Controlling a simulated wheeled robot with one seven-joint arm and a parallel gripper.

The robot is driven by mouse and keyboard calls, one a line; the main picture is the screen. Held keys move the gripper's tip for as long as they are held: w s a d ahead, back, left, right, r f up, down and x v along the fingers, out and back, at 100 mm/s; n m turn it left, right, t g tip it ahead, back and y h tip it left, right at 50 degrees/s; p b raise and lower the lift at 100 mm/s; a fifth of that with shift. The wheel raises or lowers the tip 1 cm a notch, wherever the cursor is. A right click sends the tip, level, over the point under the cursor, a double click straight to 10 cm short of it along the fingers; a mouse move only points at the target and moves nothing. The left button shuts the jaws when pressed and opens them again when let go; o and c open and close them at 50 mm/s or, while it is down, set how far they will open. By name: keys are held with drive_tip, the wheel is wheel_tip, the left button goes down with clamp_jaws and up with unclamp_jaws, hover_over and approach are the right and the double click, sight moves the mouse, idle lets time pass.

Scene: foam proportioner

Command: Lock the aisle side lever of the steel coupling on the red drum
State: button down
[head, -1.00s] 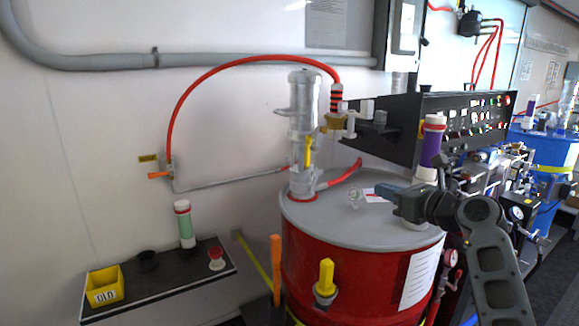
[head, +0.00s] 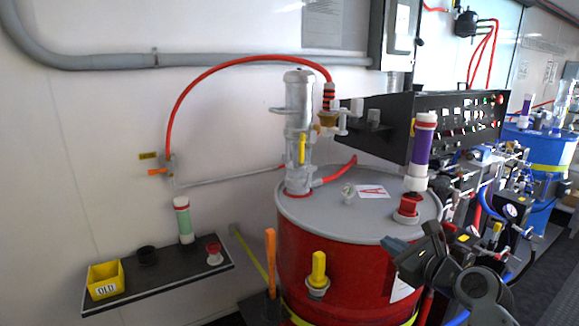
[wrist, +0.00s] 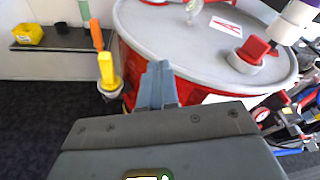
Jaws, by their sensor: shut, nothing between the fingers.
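The red drum (head: 340,265) stands in the middle of the head view with a grey lid (head: 320,212). A grey metal pump column (head: 299,120) with a yellow lever (head: 302,148) rises from the lid. A small silver fitting (head: 348,192) sits on the lid; I cannot tell which fitting is the steel coupling or which lever is the aisle side one. A yellow handle (head: 318,270) juts from the drum's front; it also shows in the wrist view (wrist: 107,70). My gripper (head: 392,246) is shut and empty, in front of the drum's right side. Its blue-grey fingers also show in the wrist view (wrist: 156,78).
A red-capped fitting (head: 408,205) and a white-and-purple cylinder (head: 422,150) are at the lid's right. An orange bar (head: 270,262) stands left of the drum. A shelf (head: 180,270) holds a yellow bin (head: 105,280). A black control panel (head: 430,125) is behind.

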drive_tip(key=s+f+n+h, duration=0.3)
drive_tip(key=s+f+n, duration=0.2)
drive_tip(key=s+f, duration=0.85)
drive_tip(key=s+f+n+h, duration=0.25)
drive_tip(key=s+n, duration=0.65)
drive_tip(key=s, duration=1.4)
drive_tip(key=s+r+n, duration=0.6)
drive_tip(key=s+r, duration=0.1)
drive_tip(key=s, duration=0.3)
drive_tip(key=s+a+r+n, duration=0.1)
drive_tip(key=s+r+n, duration=0.6)
drive_tip(key=s, duration=0.3)
drive_tip(key=shift+s+a+r+n, duration=0.15)
drive_tip(key=shift+n, duration=0.15)
